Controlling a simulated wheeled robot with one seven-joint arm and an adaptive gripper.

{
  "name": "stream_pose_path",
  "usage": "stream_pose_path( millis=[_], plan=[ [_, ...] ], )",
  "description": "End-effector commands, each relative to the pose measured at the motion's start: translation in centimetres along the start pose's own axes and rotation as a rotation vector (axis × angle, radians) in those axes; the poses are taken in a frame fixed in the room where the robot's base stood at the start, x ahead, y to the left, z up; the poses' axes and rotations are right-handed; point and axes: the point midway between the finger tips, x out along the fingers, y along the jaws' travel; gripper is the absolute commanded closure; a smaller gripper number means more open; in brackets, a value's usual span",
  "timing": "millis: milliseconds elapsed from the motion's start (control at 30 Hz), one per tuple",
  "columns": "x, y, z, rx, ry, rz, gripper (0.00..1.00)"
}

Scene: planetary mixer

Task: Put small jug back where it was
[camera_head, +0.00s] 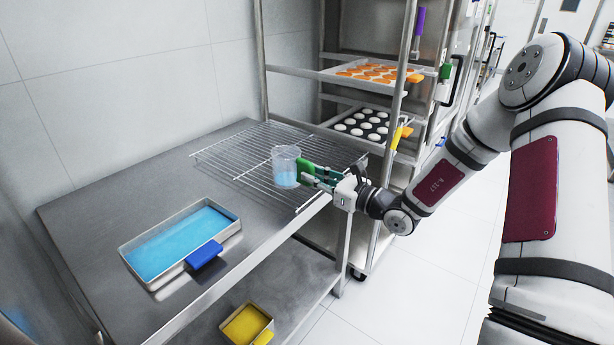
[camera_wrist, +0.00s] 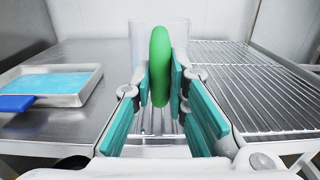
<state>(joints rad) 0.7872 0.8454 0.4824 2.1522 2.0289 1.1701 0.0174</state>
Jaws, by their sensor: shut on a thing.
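The small jug (camera_head: 286,167) is clear, with light blue contents low inside and a green handle (camera_head: 306,171). It is at the wire rack (camera_head: 236,150) on the steel table; I cannot tell whether its base touches the rack. My gripper (camera_head: 318,176) reaches in from the right and is shut on the green handle. In the wrist view the teal fingers (camera_wrist: 161,88) stand on both sides of the handle (camera_wrist: 160,62), with the clear jug body (camera_wrist: 143,32) behind it. The handle hides part of the jug there.
A metal tray of blue liquid (camera_head: 180,242) with a blue grip is on the table (camera_head: 90,215), left of the rack. A yellow tray (camera_head: 246,325) is on the lower shelf. A trolley (camera_head: 383,100) with cookie trays stands behind, close to my arm.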

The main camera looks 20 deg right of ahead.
Motion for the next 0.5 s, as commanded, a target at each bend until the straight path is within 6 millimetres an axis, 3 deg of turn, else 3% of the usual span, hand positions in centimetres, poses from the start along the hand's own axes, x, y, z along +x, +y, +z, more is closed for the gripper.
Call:
stream_pose_path(
  millis=[233, 500],
  plan=[
    [4.3, -3.9, -0.6, -0.002, -0.003, 0.002, 1.0],
    [5.9, -5.6, -0.9, 0.0, -0.001, 0.002, 1.0]
  ],
)
